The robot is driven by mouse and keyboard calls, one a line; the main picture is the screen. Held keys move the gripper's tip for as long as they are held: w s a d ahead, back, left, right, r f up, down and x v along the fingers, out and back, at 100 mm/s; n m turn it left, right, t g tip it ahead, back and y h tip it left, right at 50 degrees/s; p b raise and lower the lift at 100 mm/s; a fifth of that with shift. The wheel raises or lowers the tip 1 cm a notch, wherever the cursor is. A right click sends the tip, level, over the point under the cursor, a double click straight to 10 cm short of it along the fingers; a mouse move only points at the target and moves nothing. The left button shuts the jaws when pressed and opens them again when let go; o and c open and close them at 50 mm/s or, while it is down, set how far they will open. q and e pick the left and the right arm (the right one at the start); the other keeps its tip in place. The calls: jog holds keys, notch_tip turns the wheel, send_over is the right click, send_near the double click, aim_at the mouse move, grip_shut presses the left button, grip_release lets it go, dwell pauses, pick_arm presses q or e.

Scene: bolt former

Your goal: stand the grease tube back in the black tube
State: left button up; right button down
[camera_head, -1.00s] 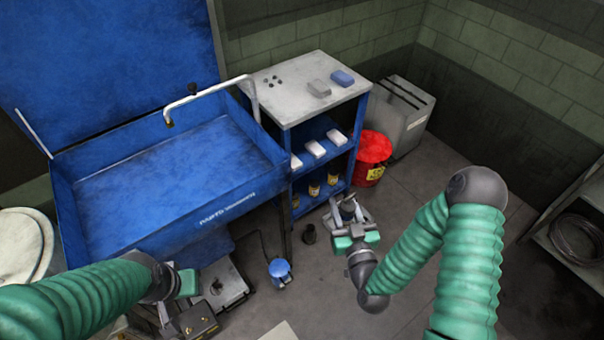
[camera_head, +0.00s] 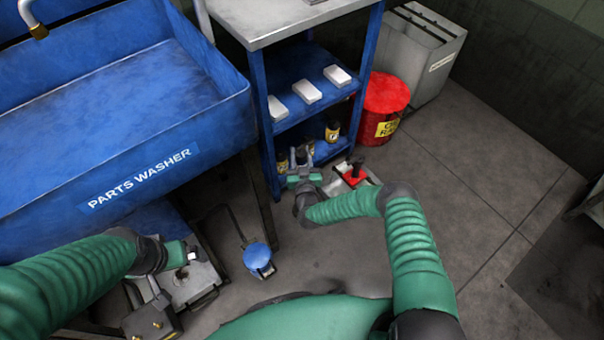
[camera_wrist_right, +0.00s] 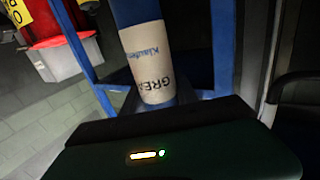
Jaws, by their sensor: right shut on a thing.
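In the right wrist view the grease tube (camera_wrist_right: 147,55) is a blue cylinder with a cream label reading "GREA". It rises from my right gripper, which is shut on it, and its top runs out of the frame. In the head view my right gripper (camera_head: 303,172) is low in front of the blue cart's bottom shelf; the grease tube is too small there to make out clearly. I cannot make out the black tube in either current view. My left gripper (camera_head: 190,252) is beside the grey machine at lower left, its jaw gap unclear.
The blue cart (camera_head: 262,110) holds white boxes (camera_head: 307,92) and a small bottle (camera_head: 332,131). A red can (camera_head: 383,108) and a tray with a red-topped item (camera_head: 355,174) stand to the right. A blue pedal (camera_head: 258,258) is on the floor.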

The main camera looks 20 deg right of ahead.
pick_arm(q)
jog(key=s+b+x, duration=0.1)
jog(key=b+x, duration=0.5)
jog(key=x, duration=0.1)
jog(key=shift+s+a+f, duration=0.2)
jog(key=shift+s+a, duration=0.05)
jog(key=shift+s, duration=0.15)
pick_arm(e)
notch_tip(320, 180, down, 8)
jog(key=shift+w+d+f+h, duration=0.15)
jog(key=shift+d+f+h, duration=0.05)
jog(key=shift+h, duration=0.2)
pick_arm(q)
jog(key=shift+r, duration=0.1)
pick_arm(e)
jog(key=shift+f, duration=0.15)
